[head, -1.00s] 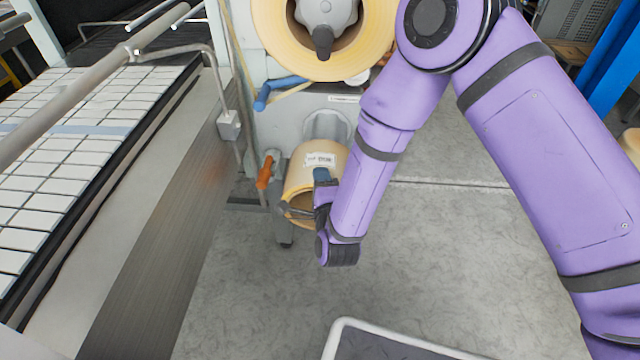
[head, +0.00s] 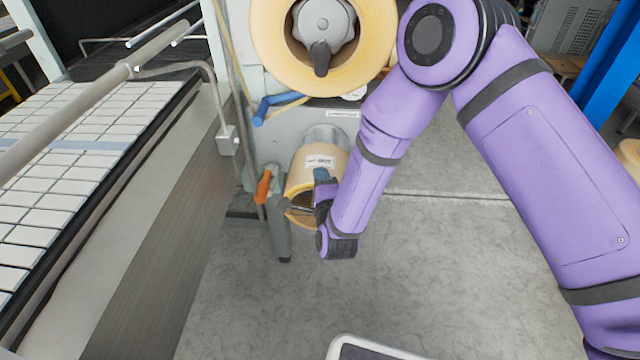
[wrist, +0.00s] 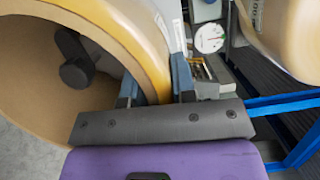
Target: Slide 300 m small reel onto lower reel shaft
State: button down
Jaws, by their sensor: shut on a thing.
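The small reel (head: 312,172) is a cream roll with a white label, held in front of the machine in the head view. My gripper (head: 304,193) is shut on the near rim of its wall. In the wrist view, the two fingers of my gripper (wrist: 157,82) pinch the reel wall (wrist: 115,40) from inside and outside. The lower reel shaft (wrist: 76,62) shows as a dark end piece through the reel's open core, off the core's middle. A grey round flange (head: 325,133) shows just behind the reel. I cannot tell how far the shaft reaches into the core.
A larger reel (head: 268,45) sits above on the upper shaft with a grey knob (head: 325,25). A conveyor (head: 60,160) runs at far left. The floor below is clear.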

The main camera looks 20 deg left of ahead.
aim_at(324, 154)
jog(key=shift+w+a+r, duration=0.1)
jog(key=shift+w+a, duration=0.35)
jog(key=shift+w, duration=1.3)
jog(key=shift+w+a+f, duration=0.1)
jog(key=shift+w+a, duration=0.3)
jog(key=shift+w, duration=1.35)
jog(key=shift+w+a+r, duration=0.1)
jog(key=shift+w+a, duration=0.35)
jog(key=shift+w, duration=1.5)
jog(key=shift+f, duration=0.25)
jog(key=c, duration=0.8)
grip_release()
jog(key=shift+c, duration=0.2)
jog(key=shift+s+f, duration=0.15)
jog(key=shift+f, duration=0.05)
jog(key=v, duration=1)
jog(key=shift+s+d+r, duration=0.1)
jog(key=shift+s+d, duration=0.1)
jog(key=shift+s, duration=0.05)
jog(key=shift+w+r, duration=0.1)
